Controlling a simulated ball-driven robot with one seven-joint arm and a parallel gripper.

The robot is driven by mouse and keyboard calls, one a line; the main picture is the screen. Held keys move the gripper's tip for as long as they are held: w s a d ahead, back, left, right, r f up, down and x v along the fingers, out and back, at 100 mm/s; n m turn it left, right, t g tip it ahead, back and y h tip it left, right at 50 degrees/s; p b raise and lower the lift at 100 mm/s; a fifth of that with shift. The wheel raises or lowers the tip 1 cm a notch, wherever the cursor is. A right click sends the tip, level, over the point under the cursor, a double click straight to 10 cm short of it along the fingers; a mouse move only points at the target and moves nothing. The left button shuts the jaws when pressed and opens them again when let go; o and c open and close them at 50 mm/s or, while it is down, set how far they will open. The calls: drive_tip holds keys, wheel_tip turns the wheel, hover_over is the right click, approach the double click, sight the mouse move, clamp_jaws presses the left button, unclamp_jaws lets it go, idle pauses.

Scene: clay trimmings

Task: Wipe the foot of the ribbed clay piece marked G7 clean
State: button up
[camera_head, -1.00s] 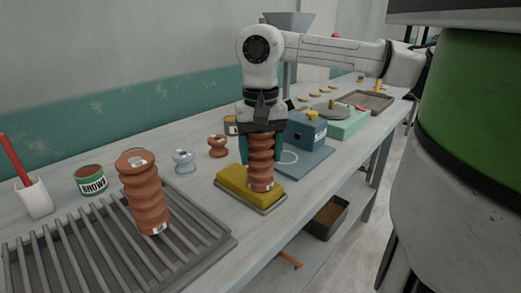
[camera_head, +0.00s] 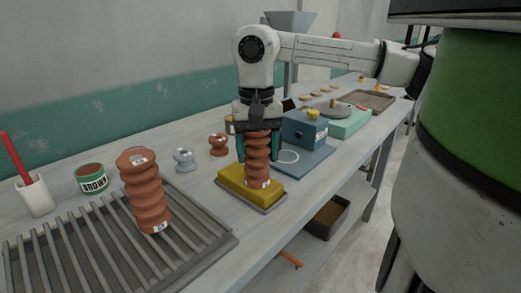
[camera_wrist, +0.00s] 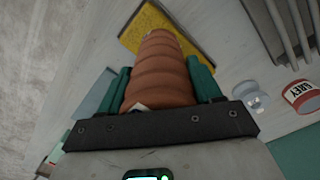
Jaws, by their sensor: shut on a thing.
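My gripper (camera_head: 258,146) is shut on a ribbed brown clay piece (camera_head: 258,160), with a teal finger on each side of it. The piece is upright, and its lower end meets the top of a yellow sponge block (camera_head: 232,180) in a grey tray (camera_head: 279,201). A pale label shows low on the piece, too small to read, so I cannot tell if it says G7. In the wrist view the held piece (camera_wrist: 160,72) points at the yellow block (camera_wrist: 178,20). Its foot is hidden against the block.
A second ribbed piece (camera_head: 146,195) stands on the slatted rack (camera_head: 70,262) at left. A blue block (camera_head: 303,130) on a blue board (camera_head: 300,166) is to the right.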

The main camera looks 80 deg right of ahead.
drive_tip(key=shift+w+d+p, duration=0.15)
drive_tip(key=shift+w+d, duration=0.4)
drive_tip(key=shift+w, duration=0.4)
drive_tip(key=shift+w+d+p, duration=0.15)
drive_tip(key=shift+w+d, duration=0.45)
drive_tip(key=shift+w, duration=0.35)
drive_tip(key=shift+w+d+p, duration=0.15)
drive_tip(key=shift+w+d, duration=0.4)
drive_tip(key=shift+w, duration=0.4)
drive_tip(key=shift+s, duration=0.1)
drive_tip(key=shift+s+a+b, duration=0.15)
drive_tip(key=shift+s+a, duration=0.55)
drive_tip(key=shift+s, duration=0.4)
drive_tip(key=shift+s+a+b, duration=0.2)
drive_tip(key=shift+s+a, duration=0.45)
drive_tip(key=shift+s, duration=0.45)
drive_tip(key=shift+s+a+b, duration=0.15)
drive_tip(key=shift+s+a, duration=0.55)
drive_tip(key=shift+s, duration=0.4)
drive_tip(key=shift+w, duration=0.1)
drive_tip(key=shift+w+d+p, duration=0.15)
drive_tip(key=shift+w+d, duration=0.55)
drive_tip(key=shift+w, duration=0.4)
drive_tip(key=shift+w+d+p, duration=0.2)
drive_tip(key=shift+w+d, duration=0.45)
drive_tip(key=shift+w, duration=0.45)
drive_tip(key=shift+w+d+p, duration=0.15)
drive_tip(key=shift+w+d, duration=0.55)
drive_tip(key=shift+w, duration=0.4)
